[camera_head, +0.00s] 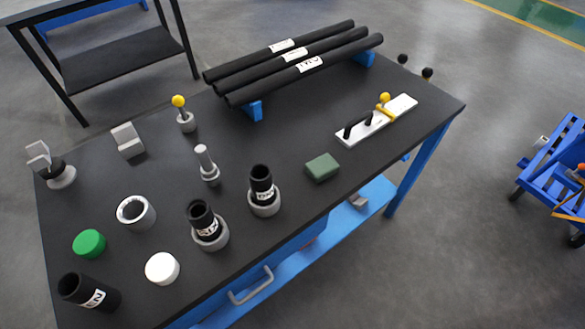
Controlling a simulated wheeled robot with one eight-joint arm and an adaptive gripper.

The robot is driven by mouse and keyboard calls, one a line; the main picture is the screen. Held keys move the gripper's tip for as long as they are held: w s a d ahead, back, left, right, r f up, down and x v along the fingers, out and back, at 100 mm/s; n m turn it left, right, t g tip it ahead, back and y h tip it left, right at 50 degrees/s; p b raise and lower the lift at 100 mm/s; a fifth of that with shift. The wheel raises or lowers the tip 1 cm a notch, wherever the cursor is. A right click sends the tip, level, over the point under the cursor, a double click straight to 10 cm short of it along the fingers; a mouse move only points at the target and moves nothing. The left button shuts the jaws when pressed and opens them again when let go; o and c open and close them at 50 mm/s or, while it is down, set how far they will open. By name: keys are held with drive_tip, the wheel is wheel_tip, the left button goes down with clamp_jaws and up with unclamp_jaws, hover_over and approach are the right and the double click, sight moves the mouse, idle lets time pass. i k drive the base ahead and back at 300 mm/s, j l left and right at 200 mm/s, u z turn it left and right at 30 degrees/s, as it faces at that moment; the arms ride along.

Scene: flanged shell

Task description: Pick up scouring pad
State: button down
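The scouring pad (322,167) looks like a small green rectangular block. It lies flat on the black tabletop, near the front edge and right of the middle. Nothing covers it, and bare table surrounds it. My gripper is not in the head view, so its state does not show.
The black table (268,137) has a blue frame. A black labelled cup in a grey ring (264,204) stands left of the pad. A white plate with handles (376,121) lies right. Black tubes (296,62) rest behind on blue supports. A blue cart (555,175) stands at the right.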

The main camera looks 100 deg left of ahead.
sight(324, 166)
drive_tip(key=u, duration=3.25)
drive_tip(key=z, duration=4)
drive_tip(key=u, duration=3.55)
